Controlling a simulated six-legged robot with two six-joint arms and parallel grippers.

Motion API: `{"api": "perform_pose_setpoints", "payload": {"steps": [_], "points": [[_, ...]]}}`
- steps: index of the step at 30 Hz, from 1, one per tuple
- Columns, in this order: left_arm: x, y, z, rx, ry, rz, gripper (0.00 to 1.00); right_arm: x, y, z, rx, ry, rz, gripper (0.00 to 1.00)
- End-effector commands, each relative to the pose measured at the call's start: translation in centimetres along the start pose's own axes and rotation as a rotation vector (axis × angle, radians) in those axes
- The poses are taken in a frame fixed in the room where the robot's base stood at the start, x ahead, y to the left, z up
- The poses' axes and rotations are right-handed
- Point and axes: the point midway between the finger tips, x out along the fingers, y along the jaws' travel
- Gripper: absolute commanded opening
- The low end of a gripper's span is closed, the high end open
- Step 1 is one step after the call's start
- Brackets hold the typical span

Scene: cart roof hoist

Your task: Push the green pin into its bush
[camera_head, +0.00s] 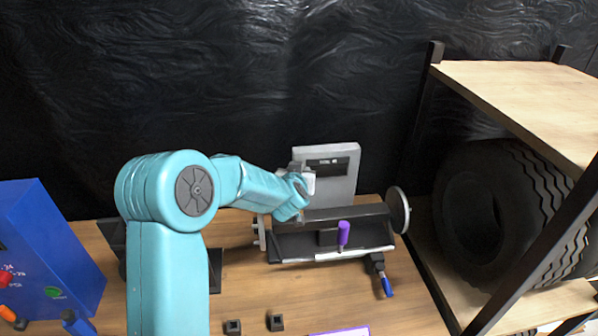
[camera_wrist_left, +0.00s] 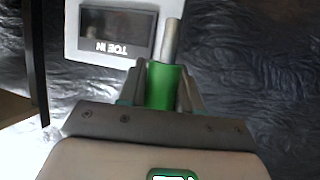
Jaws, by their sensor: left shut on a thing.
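My left gripper (camera_head: 300,178) is in front of the lower left part of a grey panel with a dark display (camera_head: 334,167). In the left wrist view the fingers (camera_wrist_left: 160,82) are shut on the green pin (camera_wrist_left: 162,90), whose bare metal shank (camera_wrist_left: 171,40) points away from the hand. In that view the shank overlaps the panel's edge; I cannot tell whether it touches anything. The pin is hidden in the head view. A dark trough-like rig (camera_head: 350,253) stands below the panel, with a purple-handled pin (camera_head: 343,234) upright at it. I cannot make out the green pin's bush.
A round disc (camera_head: 398,210) stands at the rig's right end, with a blue-handled clamp (camera_head: 385,283) below. Two small dark blocks lie at the front. A blue box (camera_head: 52,255) stands left. A wooden shelf (camera_head: 530,100) with a tyre (camera_head: 500,215) is on the right.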

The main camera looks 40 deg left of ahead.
Motion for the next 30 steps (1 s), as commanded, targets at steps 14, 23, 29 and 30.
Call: {"api": "perform_pose_setpoints", "payload": {"steps": [14, 23, 29, 30], "points": [[1.9, 0.0, 4.0, 0.001, 0.000, 0.000, 0.03, 3.5, 1.3, -0.1, 0.000, 0.000, 0.000, 0.43], [1.9, 0.0, 4.0, 0.001, 0.000, 0.000, 0.03, 3.5, 1.2, -0.1, 0.000, 0.000, 0.000, 0.43], [1.9, 0.0, 4.0, 0.001, 0.000, 0.000, 0.03, 3.5, 1.2, -0.1, 0.000, 0.000, 0.000, 0.43], [1.9, 0.0, 3.9, 0.001, 0.000, 0.000, 0.03, 3.4, 1.2, -0.1, 0.000, 0.000, 0.000, 0.43]]}}
